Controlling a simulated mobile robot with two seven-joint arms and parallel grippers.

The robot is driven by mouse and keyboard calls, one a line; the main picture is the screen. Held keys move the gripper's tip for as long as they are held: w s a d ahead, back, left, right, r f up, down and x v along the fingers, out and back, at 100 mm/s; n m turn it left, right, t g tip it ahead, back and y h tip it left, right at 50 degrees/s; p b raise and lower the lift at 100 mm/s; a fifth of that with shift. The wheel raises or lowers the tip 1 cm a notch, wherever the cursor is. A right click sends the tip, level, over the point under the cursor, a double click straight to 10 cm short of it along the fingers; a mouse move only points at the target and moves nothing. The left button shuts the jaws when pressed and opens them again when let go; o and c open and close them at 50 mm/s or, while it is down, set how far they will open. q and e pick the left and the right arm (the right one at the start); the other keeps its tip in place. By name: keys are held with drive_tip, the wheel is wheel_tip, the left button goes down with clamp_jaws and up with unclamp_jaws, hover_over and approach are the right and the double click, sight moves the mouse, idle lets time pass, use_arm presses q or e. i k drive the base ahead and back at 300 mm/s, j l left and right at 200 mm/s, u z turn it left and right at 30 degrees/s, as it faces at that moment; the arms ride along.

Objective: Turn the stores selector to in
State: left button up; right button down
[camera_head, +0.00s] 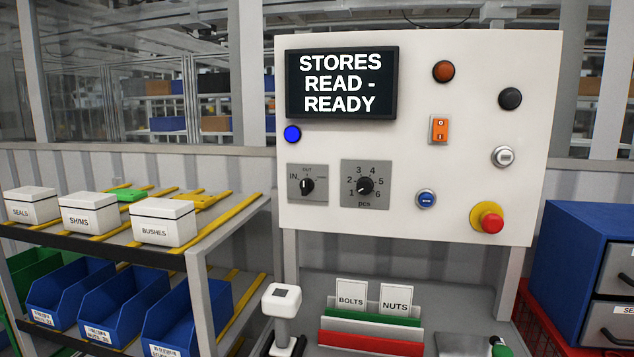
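The stores selector (307,187) is a black knob on a grey square plate, on the left of the white panel (420,225). Its plate reads IN at the left, OUT at the top and a small label at the right that I cannot read. The knob's grip stands about upright; its pointer mark is too small to read surely. The dark display (342,83) above it reads "STORES READ - READY". Neither of my grippers is in view, and nothing touches the selector.
A numbered pcs dial (366,185) sits just right of the selector, and a blue lamp (292,134) above it. A red emergency button (490,219) is lower right. A white-headed device (282,302) stands below. The space before the panel looks clear.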

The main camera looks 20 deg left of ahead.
sight(306, 185)
drive_tip(key=i+l+u, duration=0.1)
drive_tip(key=l, duration=0.35)
drive_tip(key=i+l, duration=0.15)
drive_tip(key=l, duration=0.3)
drive_tip(key=i+l+u, duration=0.15)
drive_tip(key=l, duration=0.8)
drive_tip(key=i+u, duration=0.05)
